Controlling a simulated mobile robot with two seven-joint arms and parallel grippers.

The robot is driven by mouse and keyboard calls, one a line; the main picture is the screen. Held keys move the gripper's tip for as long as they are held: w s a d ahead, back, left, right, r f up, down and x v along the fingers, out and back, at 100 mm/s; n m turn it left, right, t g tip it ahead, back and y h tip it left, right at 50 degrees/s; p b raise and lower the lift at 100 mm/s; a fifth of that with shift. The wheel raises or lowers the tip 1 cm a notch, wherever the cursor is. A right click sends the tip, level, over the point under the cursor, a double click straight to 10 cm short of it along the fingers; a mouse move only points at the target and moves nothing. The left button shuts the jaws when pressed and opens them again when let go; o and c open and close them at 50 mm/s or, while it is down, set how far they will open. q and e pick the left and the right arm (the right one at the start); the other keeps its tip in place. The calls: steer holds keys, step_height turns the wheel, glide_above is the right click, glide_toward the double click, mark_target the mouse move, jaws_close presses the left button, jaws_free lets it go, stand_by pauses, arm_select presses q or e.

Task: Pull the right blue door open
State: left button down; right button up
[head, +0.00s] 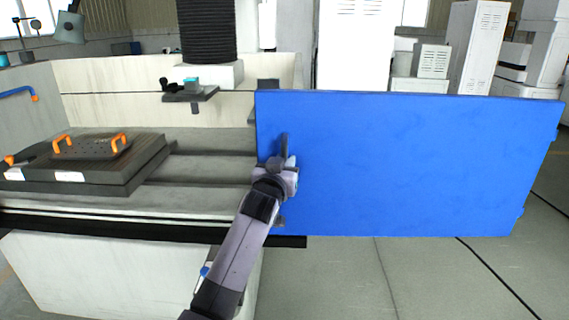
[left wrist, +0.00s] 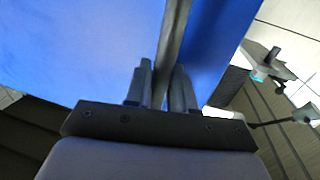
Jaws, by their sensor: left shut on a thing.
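The blue door (head: 410,165) is a broad flat panel that spans the centre and right of the head view. It stands upright, with its left edge by the machine's work area and its far part reaching right over the floor. Its blue face also fills much of the left wrist view (left wrist: 85,45). A grey upright handle (head: 285,144) is near the door's left edge. My left gripper (head: 286,164) is at this handle. In the left wrist view the fingers are shut on the grey handle bar (left wrist: 174,45). My right gripper is not in view.
Left of the door is the open work area, with a dark plate block (head: 85,180) bearing orange handles. A black bellows column (head: 208,30) hangs over it. The front rail (head: 120,222) crosses below. Grey floor (head: 360,280) lies clear below the door; white cabinets (head: 355,45) stand behind.

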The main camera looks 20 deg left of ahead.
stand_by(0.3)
arm_select(q)
steer(key=c, duration=1.1)
jaws_free()
steer(key=shift+s, duration=0.15)
steer(key=s, duration=0.7)
steer(key=shift+d, duration=0.35)
steer(key=s+f+m+g+h+p, duration=0.1)
steer(key=s+f+g, duration=0.1)
steer(key=s+f, duration=0.65)
steer(key=s+f+m+g+h+p, duration=0.15)
steer(key=s+f, duration=0.35)
steer(key=f, duration=0.6)
steer(key=s+f+g, duration=0.1)
steer(key=s+f, duration=0.2)
steer(key=s, duration=0.3)
steer(key=s+d+f+g+h, duration=0.1)
steer(key=s+f, duration=0.2)
steer(key=s, duration=0.4)
steer(key=s+f+g, duration=0.2)
steer(key=s+f, duration=0.2)
steer(key=s, duration=0.3)
steer(key=shift+s+d+m+p, duration=0.2)
steer(key=shift+m+p, duration=0.1)
steer(key=shift+m, duration=0.15)
